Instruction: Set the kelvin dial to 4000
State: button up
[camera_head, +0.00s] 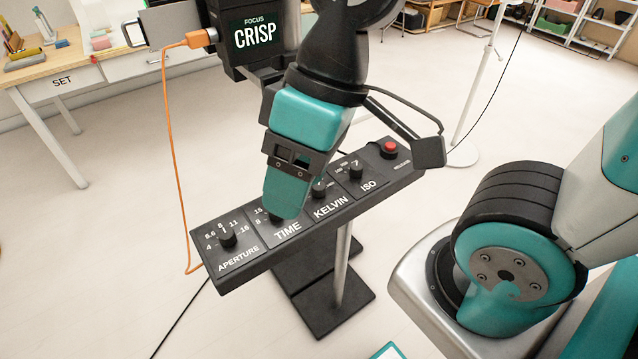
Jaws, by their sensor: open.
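The kelvin dial (319,189) is a small black knob on the dark control panel (335,207), above the KELVIN label. It is partly hidden by my gripper, and its setting and scale numbers are too small or covered to read. My gripper (286,212) is open and hangs over the panel, its teal end in front of the TIME dial (274,216) and just left of the kelvin dial. I cannot tell whether it touches the panel. Only part of the jaws shows.
The aperture dial (227,239) is at the panel's left, the ISO dial (355,170) and a red button (389,147) at its right. A monitor (257,34) reads FOCUS CRISP. An orange cable (171,140) hangs at left. A stand (342,260) supports the panel; surrounding floor is largely open.

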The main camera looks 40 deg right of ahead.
jog(key=w+d+f+m+h+b, duration=0.2)
jog(key=w+d+f+m+b, duration=0.25)
jog(key=w+d+m, duration=0.4)
jog(key=m+h+b, duration=0.1)
jog(key=m+h, duration=0.1)
jog(key=m, duration=0.7)
send_over(319, 189)
jog(key=w, duration=0.1)
notch_tip(319, 189, down, 5)
jog(key=f, duration=1.5)
jog(key=shift+d+f+b, duration=0.15)
jog(key=shift+d+b, duration=0.2)
jog(key=shift+f, duration=0.6)
jog(key=c, duration=0.9)
